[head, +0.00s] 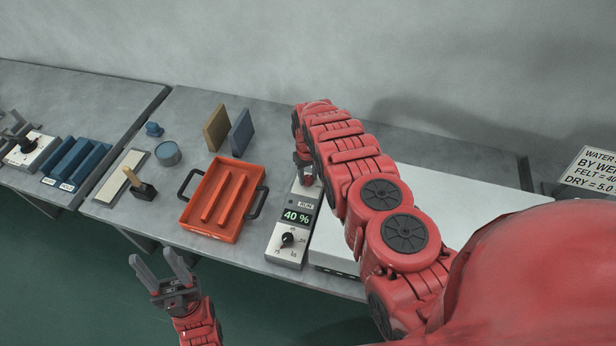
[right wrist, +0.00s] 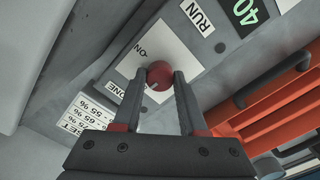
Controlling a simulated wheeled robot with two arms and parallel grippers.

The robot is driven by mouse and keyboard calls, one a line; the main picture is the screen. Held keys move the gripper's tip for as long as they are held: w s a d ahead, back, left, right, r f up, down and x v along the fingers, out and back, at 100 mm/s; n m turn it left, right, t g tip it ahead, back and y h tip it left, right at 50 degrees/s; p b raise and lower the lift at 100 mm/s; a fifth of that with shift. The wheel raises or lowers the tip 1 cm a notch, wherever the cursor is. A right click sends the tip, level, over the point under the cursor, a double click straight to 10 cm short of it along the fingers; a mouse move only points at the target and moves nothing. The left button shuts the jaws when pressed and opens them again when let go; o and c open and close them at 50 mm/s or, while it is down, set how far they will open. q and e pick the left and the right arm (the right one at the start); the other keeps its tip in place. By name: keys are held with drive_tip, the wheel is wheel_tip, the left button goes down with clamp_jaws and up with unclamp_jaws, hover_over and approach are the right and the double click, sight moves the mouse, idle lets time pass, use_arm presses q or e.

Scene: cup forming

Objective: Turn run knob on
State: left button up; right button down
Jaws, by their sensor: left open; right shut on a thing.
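The run knob (right wrist: 160,74) is a small red knob on a white plate (right wrist: 190,48) with an ON mark, beside a RUN label, in the right wrist view. My right gripper (right wrist: 159,82) is shut on it, one finger on each side. In the head view, my right arm mostly hides the knob at the far end of the control box (head: 272,252). The box has a RUN label, a green 40 % display (head: 297,216) and a black dial (head: 287,240). My left gripper (head: 157,262) is open and empty in front of the table.
An orange tray (head: 188,215) with black handles stands left of the control box. A white slab (head: 335,245) lies to its right, under my arm. A stamp-like tool (head: 143,191), a round blue tin (head: 168,153) and upright brown and blue boards (head: 216,128) stand farther left.

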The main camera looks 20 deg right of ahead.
drive_tip(key=m+b, duration=0.1)
drive_tip(key=m, duration=0.1)
drive_tip(key=m+b, duration=0.1)
drive_tip(key=m, duration=0.1)
drive_tip(key=shift+f+b, duration=0.25)
drive_tip(key=shift+b, duration=0.1)
drive_tip(key=m+b, duration=0.1)
drive_tip(key=m, duration=0.2)
drive_tip(key=shift+m+b, duration=0.4)
drive_tip(key=m+b, duration=0.1)
drive_tip(key=m, duration=0.3)
drive_tip(key=shift+r, duration=0.1)
drive_tip(key=m, duration=0.5)
drive_tip(key=shift+b, duration=0.35)
drive_tip(key=shift+c, duration=2.2)
unclamp_jaws()
drive_tip(key=shift+r, duration=0.1)
